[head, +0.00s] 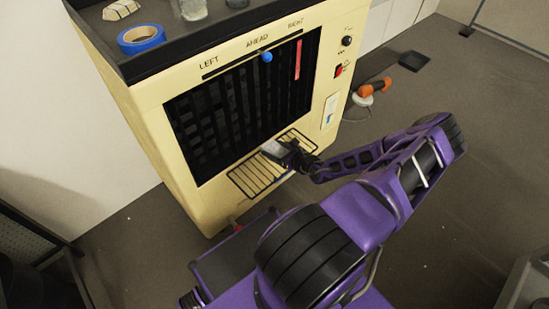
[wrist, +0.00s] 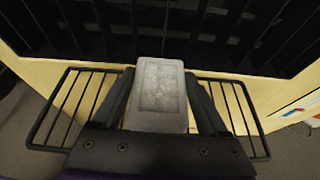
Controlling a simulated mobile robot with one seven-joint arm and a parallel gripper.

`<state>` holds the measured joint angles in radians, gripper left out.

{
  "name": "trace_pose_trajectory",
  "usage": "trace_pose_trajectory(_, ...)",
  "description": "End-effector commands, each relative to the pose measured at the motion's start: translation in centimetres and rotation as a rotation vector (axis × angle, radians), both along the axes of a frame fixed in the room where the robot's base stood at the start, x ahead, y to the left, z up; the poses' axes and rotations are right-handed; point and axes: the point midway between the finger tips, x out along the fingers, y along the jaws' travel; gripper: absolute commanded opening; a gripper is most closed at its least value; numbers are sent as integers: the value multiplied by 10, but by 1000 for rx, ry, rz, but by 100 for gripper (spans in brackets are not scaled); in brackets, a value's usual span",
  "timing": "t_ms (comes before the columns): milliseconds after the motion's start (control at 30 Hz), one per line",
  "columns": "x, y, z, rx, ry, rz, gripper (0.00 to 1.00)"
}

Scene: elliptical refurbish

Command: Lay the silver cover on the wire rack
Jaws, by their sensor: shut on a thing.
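The silver cover (wrist: 158,92) is a grey rectangular plate with a raised inner border. My gripper (wrist: 158,100) is shut on it, with one dark finger along each side. In the head view my gripper (head: 290,150) reaches the front of the cream cabinet, and the cover (head: 273,148) shows small at its tip. The wire rack (head: 250,180) is a black barred shelf on the cabinet front below the dark grille. In the wrist view the rack (wrist: 68,105) shows on both sides of the cover. I cannot tell whether the cover touches the rack.
The cream cabinet (head: 150,125) has a slatted grille (head: 235,105) just behind the rack. A blue-knobbed slider (head: 266,57) is above it. Blue tape (head: 141,39) lies on the cabinet top. An orange tool (head: 374,87) and a dark pan (head: 414,61) are on the floor at right.

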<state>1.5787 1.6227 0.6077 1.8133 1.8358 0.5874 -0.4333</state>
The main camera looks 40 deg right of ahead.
Motion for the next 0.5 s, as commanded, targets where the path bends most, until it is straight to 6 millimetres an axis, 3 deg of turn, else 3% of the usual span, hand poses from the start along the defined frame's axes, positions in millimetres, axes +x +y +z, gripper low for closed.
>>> trace_pose_trajectory(300,1,1,-37,0,-3,0,3)
trace_pose_trajectory(500,1,0,-37,-1,-3,2,3)
